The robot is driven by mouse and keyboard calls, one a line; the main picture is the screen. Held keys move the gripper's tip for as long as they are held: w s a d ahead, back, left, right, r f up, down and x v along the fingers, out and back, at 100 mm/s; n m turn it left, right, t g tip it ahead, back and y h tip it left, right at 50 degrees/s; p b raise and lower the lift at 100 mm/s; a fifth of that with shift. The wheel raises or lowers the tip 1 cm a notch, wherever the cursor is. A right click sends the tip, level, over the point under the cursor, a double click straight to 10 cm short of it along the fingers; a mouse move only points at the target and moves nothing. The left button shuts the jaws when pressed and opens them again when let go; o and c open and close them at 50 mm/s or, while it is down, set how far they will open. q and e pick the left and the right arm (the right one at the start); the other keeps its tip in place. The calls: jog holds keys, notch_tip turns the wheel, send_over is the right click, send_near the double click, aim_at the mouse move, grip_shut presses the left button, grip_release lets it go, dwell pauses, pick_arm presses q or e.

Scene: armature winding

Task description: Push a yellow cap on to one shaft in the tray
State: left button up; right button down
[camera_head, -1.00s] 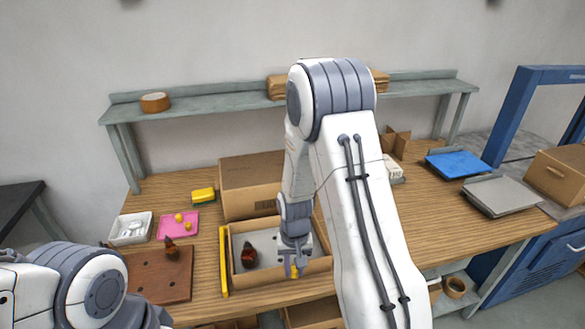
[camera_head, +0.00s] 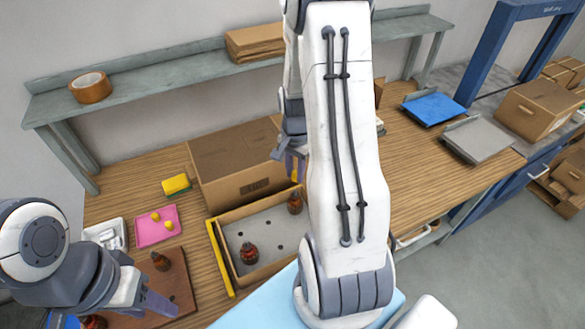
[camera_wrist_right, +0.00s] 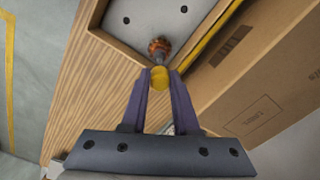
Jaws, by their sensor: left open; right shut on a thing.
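The tray (camera_head: 222,283) has a grey insert with holes. One copper-brown armature (camera_head: 249,253) stands at its left, and another (camera_head: 294,202) stands at its back right corner. My right gripper (camera_head: 291,163) is above that back right armature. In the right wrist view, the gripper (camera_wrist_right: 159,82) is shut on a yellow cap (camera_wrist_right: 159,77). The cap lines up with the armature's grey shaft (camera_wrist_right: 158,60) there; I cannot tell whether they touch. My left gripper (camera_head: 160,304) is open and empty over the brown board (camera_head: 183,290) at lower left.
The brown board carries another armature (camera_head: 160,261). A pink mat (camera_head: 150,237) holds two yellow caps (camera_head: 168,225). A white bin (camera_head: 121,229), a yellow sponge (camera_head: 176,184) and a large cardboard box (camera_head: 225,160) stand behind. A yellow strip (camera_head: 218,258) runs along the tray's left side.

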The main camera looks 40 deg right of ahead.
aim_at(295, 191)
notch_tip(295, 191, down, 4)
jog(key=b, duration=0.3)
jog(key=shift+f, duration=0.1)
jog(key=shift+r, duration=0.3)
jog(key=shift+s+a, duration=0.1)
jog(key=shift+a, duration=0.05)
jog(key=shift+f, duration=0.2)
jog(key=shift+f+b, duration=0.75)
jog(key=shift+f, duration=0.4)
jog(key=shift+f, duration=0.1)
jog(key=c, duration=0.6)
grip_release()
